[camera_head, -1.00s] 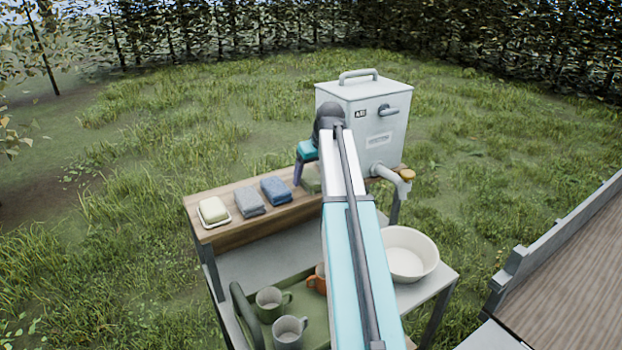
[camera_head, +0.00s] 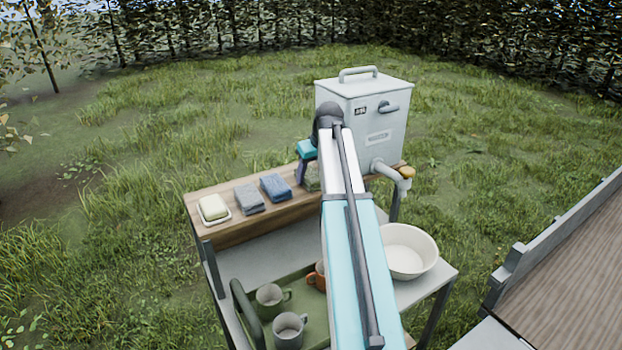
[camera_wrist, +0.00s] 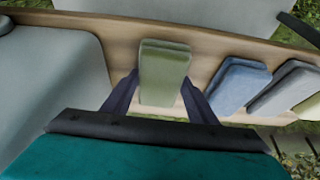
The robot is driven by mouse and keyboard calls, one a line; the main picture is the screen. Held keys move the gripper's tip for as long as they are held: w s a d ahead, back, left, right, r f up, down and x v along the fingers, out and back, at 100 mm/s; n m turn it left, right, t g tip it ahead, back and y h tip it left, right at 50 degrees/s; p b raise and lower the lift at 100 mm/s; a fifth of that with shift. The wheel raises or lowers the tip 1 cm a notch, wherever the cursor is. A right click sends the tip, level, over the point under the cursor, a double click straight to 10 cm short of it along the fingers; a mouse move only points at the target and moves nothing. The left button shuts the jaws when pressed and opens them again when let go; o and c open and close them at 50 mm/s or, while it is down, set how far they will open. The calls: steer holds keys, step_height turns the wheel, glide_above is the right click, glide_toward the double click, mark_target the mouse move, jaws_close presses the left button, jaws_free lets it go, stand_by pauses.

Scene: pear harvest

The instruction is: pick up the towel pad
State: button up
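A folded green towel pad (camera_wrist: 163,75) lies on the wooden shelf (camera_wrist: 112,32). In the head view the pad (camera_head: 313,178) is partly hidden by my arm. My gripper (camera_wrist: 160,82) is open, with one dark finger on each side of the green pad. The fingertips are close to its sides; I cannot tell if they touch it. A folded blue towel (camera_head: 276,188) and a folded grey towel (camera_head: 249,198) lie in the same row, to its left in the head view.
A soap dish with a pale bar (camera_head: 213,208) sits at the shelf's left end. A grey water dispenser (camera_head: 376,110) stands at its right. Below are a white basin (camera_head: 408,252) and a green tray with mugs (camera_head: 270,302).

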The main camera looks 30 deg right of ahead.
mark_target(309, 172)
steer(key=shift+r, duration=0.15)
steer(key=shift+r+b, duration=0.9)
steer(key=shift+r, duration=0.5)
steer(key=shift+s+r, duration=0.15)
steer(key=shift+s, duration=0.05)
steer(key=s+a+b, duration=0.2)
steer(key=s, duration=0.5)
steer(key=s+a+r+b, duration=0.1)
steer(key=s+a+b, duration=0.1)
steer(key=s, duration=0.5)
steer(key=shift+s+a+r, duration=0.3)
steer(key=shift+s+a, duration=0.05)
steer(key=shift+a, duration=0.3)
steer(key=o, duration=0.5)
steer(key=c, duration=0.4)
steer(key=shift+o, duration=0.2)
